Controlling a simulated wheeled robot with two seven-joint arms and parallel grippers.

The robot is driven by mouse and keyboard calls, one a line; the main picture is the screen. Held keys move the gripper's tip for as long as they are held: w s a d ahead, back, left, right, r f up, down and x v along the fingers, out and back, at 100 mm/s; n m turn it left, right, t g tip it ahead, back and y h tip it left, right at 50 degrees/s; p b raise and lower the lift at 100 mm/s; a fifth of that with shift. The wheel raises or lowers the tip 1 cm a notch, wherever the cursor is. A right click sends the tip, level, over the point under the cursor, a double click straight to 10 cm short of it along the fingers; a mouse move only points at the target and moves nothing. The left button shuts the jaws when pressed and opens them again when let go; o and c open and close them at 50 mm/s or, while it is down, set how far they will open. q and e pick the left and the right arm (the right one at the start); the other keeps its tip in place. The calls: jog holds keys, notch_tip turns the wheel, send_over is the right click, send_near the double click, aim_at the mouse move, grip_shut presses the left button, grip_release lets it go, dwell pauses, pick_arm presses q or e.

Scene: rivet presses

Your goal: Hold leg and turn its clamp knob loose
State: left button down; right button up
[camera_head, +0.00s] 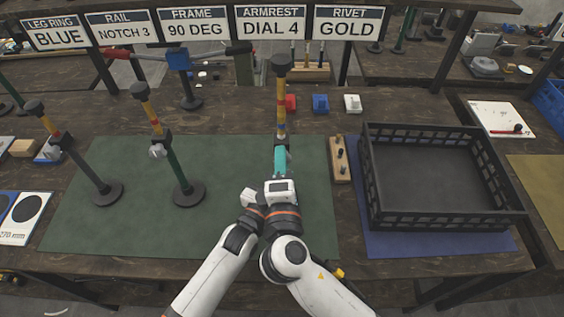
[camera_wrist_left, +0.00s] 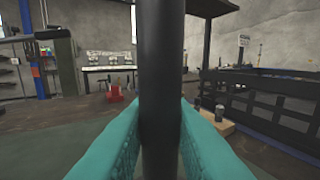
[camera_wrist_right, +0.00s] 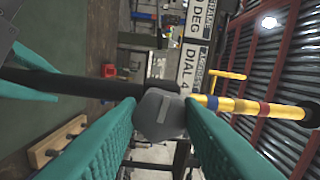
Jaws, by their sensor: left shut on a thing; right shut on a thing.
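The held leg (camera_head: 281,105) stands in the middle of the head view, with a yellow upper tube, coloured bands and a black top. Its dark lower tube (camera_wrist_left: 162,60) runs upright between the teal fingers of my left gripper (camera_wrist_left: 160,120), which is shut on it. My right gripper (camera_head: 280,160) is shut on the grey clamp knob (camera_wrist_right: 160,114), where the dark and yellow tubes meet. In the right wrist view, the left gripper's fingers show at the left around the dark tube. My arms hide the leg's foot in the head view.
Two similar legs (camera_head: 170,155) (camera_head: 75,155) stand on round bases on the green mat (camera_head: 120,225). A black crate (camera_head: 440,215) stands on the blue mat at the right. A wooden block (camera_head: 340,160) lies between. Coloured blocks and signs are behind.

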jog(key=shift+f+n, duration=0.1)
jog(key=shift+n, duration=4.1)
jog(key=o, duration=1)
jog(key=shift+s, duration=0.15)
jog(key=s, duration=1.1)
jog(key=shift+s+d, duration=0.15)
jog(key=shift+s, duration=0.25)
